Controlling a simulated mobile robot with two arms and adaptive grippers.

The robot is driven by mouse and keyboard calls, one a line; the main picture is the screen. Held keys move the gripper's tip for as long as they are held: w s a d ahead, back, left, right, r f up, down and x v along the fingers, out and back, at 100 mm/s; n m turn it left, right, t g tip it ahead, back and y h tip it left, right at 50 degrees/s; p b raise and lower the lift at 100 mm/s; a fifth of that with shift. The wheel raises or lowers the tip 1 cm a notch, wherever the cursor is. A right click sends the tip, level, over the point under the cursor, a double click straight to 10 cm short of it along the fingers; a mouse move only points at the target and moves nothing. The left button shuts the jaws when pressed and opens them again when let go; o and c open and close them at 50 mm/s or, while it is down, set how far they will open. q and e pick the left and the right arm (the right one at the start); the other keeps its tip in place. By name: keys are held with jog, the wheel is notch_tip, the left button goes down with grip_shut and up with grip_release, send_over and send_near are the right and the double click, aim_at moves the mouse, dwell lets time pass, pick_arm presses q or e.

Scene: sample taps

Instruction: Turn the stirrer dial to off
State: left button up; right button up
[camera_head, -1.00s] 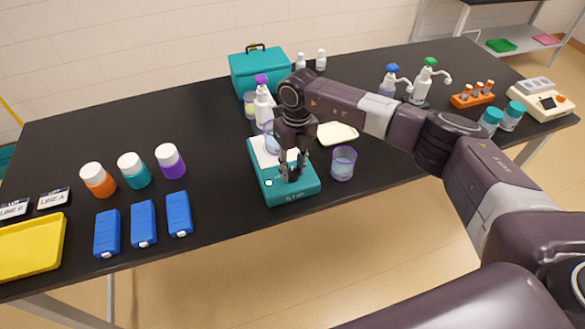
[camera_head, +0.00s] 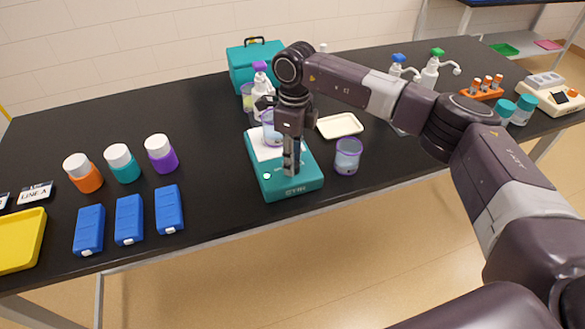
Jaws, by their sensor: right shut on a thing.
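The teal stirrer (camera_head: 270,184) stands near the front edge of the black table, with "STIR" lettering on its front. A beaker (camera_head: 270,128) stands on its white top plate (camera_head: 260,148). My right gripper (camera_head: 291,172) points down over the front part of the stirrer. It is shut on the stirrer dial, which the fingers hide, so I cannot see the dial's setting. My left gripper is not in view.
A second beaker (camera_head: 347,156) stands close to the right of the stirrer. A cream tray (camera_head: 340,125) lies behind it. Pump bottles (camera_head: 262,92) and a teal case (camera_head: 252,62) stand behind. Blue boxes (camera_head: 129,220) and capped jars (camera_head: 122,163) stand to the left.

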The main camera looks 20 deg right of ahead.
jog(key=n+b, duration=0.2)
jog(key=n, duration=0.1)
jog(key=shift+w+f, duration=0.1)
jog(key=shift+f, duration=0.1)
jog(key=n+b, duration=0.2)
jog(key=shift+r+n, duration=0.1)
jog(key=shift+n, duration=0.2)
jog(key=n+b, duration=0.1)
jog(key=n, duration=0.1)
jog(key=n+b, duration=0.1)
jog(key=n, duration=0.1)
jog(key=shift+a+r+n+h, duration=0.1)
jog(key=shift+r+n+h, duration=0.05)
jog(key=shift+n+h, duration=0.15)
jog(key=o, duration=1.2)
jog(key=shift+c, duration=0.2)
notch_tip(320, 180, up, 12)
jog(key=shift+w, duration=0.25)
